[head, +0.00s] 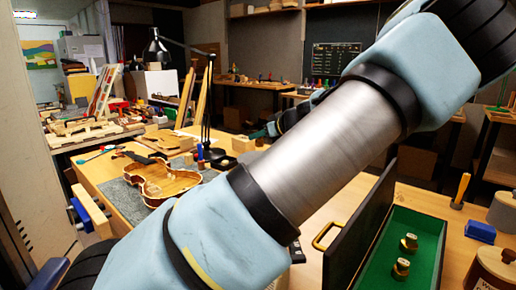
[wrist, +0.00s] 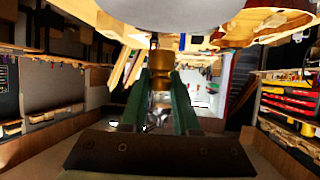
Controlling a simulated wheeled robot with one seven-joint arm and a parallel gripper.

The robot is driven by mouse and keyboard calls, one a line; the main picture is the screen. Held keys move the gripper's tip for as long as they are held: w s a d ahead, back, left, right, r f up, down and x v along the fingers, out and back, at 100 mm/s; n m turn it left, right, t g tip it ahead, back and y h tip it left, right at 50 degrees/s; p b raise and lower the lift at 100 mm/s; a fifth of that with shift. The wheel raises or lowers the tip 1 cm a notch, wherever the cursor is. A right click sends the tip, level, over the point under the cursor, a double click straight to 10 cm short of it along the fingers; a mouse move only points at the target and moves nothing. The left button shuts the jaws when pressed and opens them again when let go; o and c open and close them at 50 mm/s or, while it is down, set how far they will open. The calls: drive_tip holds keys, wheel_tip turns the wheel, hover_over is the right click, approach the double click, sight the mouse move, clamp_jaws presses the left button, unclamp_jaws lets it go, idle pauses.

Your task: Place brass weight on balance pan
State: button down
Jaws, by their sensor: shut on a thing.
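My gripper (wrist: 160,92) is shut on a brass weight (wrist: 161,78), with its green fingers on either side of it in the wrist view. Two more brass weights (head: 408,243) (head: 401,268) stand in a green-lined case (head: 427,223) at the lower right of the head view. In the head view my arm crosses the picture and hides much of the bench; the held weight cannot be made out there. I cannot identify the balance pan in either view. A pale grey rounded shape (wrist: 165,10) fills the top of the wrist view; I cannot tell what it is.
An unfinished violin body (head: 162,183) lies on a grey mat on the bench, left of my arm. The case's dark lid (head: 358,232) stands upright. A blue block (head: 481,232) and a wooden-handled tool (head: 460,190) are to its right. A desk lamp (head: 157,47) rises behind.

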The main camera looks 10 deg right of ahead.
drive_tip(key=shift+f, duration=2.05)
drive_tip(key=shift+f, duration=0.1)
drive_tip(key=shift+f, duration=0.1)
drive_tip(key=c, duration=0.7)
unclamp_jaws()
drive_tip(key=shift+o, duration=0.2)
drive_tip(key=shift+r, duration=0.2)
drive_tip(key=shift+s+d+r, duration=0.1)
drive_tip(key=shift+s+d, duration=0.05)
drive_tip(key=shift+s, duration=0.05)
drive_tip(key=b+v, duration=0.1)
drive_tip(key=v, duration=1)
drive_tip(key=shift+s+b, duration=0.3)
drive_tip(key=shift+b, duration=0.1)
drive_tip(key=shift+r, duration=0.1)
